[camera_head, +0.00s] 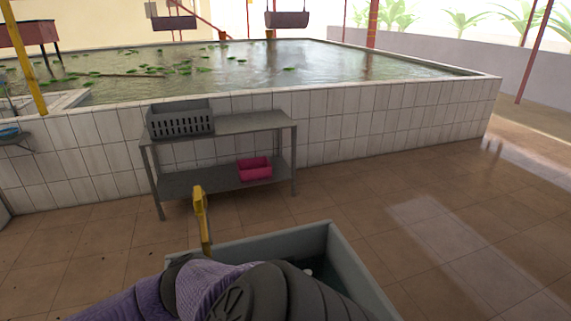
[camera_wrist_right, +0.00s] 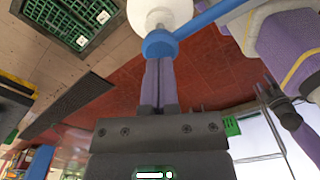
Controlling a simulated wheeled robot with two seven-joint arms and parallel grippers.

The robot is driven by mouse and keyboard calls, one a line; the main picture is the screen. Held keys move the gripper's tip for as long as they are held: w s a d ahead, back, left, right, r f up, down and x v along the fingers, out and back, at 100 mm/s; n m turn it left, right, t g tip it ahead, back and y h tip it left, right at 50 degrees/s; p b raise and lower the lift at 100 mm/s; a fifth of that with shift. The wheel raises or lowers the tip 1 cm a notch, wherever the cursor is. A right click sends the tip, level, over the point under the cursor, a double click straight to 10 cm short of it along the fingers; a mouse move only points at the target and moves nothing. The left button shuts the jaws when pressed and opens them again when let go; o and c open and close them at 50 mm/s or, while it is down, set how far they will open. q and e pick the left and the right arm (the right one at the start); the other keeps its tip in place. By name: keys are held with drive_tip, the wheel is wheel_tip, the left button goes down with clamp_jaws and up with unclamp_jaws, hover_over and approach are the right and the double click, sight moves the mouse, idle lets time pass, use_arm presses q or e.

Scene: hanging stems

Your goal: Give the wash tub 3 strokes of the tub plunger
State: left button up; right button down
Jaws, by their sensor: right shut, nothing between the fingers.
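A grey tub (camera_head: 275,243) stands on the floor at the bottom middle of the head view. A dark, purple-sleeved arm of mine covers much of it. Water and a small white thing (camera_head: 308,272) show inside. An upright yellow handle-like piece (camera_head: 203,215) stands at its left; I cannot tell whether it belongs to the plunger. In the right wrist view my right gripper (camera_wrist_right: 160,70) is shut and empty. A blue ring and bar (camera_wrist_right: 160,43) with a white round body (camera_wrist_right: 157,12) lie just past its fingertips; I cannot tell whether they touch. My left gripper is not in view.
A grey two-tier bench (camera_head: 255,124) against the tiled pond wall (camera_head: 390,120) holds a grey crate (camera_head: 180,121) and a pink bin (camera_head: 254,169). A green crate (camera_wrist_right: 65,25) shows in the wrist view. The floor (camera_head: 420,210) right of the tub is clear.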

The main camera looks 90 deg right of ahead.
drive_tip(key=shift+f, duration=0.55)
drive_tip(key=shift+f+b, duration=0.85)
drive_tip(key=shift+f, duration=0.05)
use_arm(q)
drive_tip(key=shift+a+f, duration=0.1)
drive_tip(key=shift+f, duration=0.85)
use_arm(e)
drive_tip(key=shift+r+p, duration=0.85)
drive_tip(key=shift+p, duration=0.05)
wheel_tip(320, 180, up, 2)
drive_tip(key=shift+r+p, duration=0.15)
drive_tip(key=shift+p, duration=1.1)
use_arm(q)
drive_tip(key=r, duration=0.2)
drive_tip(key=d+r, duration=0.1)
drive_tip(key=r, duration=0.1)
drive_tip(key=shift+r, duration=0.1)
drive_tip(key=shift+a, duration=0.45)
